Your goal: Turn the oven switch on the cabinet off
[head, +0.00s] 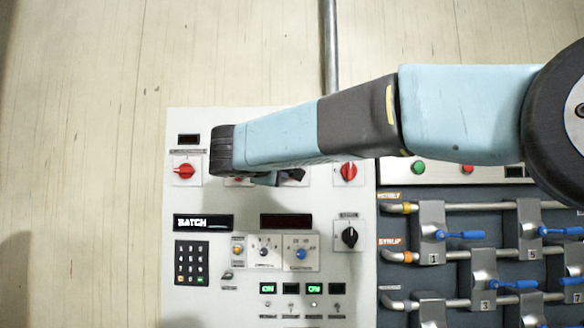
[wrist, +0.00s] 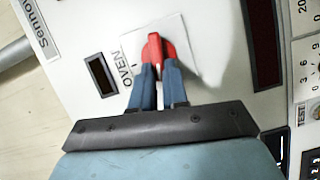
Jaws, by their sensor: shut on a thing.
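The oven switch (wrist: 154,48) is a red rotary knob with a raised grip bar, on a white square plate marked OVEN, in the wrist view. My gripper (wrist: 155,72) has its two blue fingers on either side of the bar, shut on it. The bar points along the fingers, toward the top of the picture. In the head view my gripper (head: 288,178) is at the upper row of the white cabinet (head: 200,118), mostly under my arm. The oven switch is largely hidden there.
A small dark display (wrist: 101,75) sits beside the OVEN lettering. Other red knobs (head: 185,170) (head: 348,170) stand in the same row. Below are a dark red display (head: 286,221), a keypad (head: 191,262) and a black knob (head: 349,236). Pipes with blue-handled valves (head: 460,235) fill the right.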

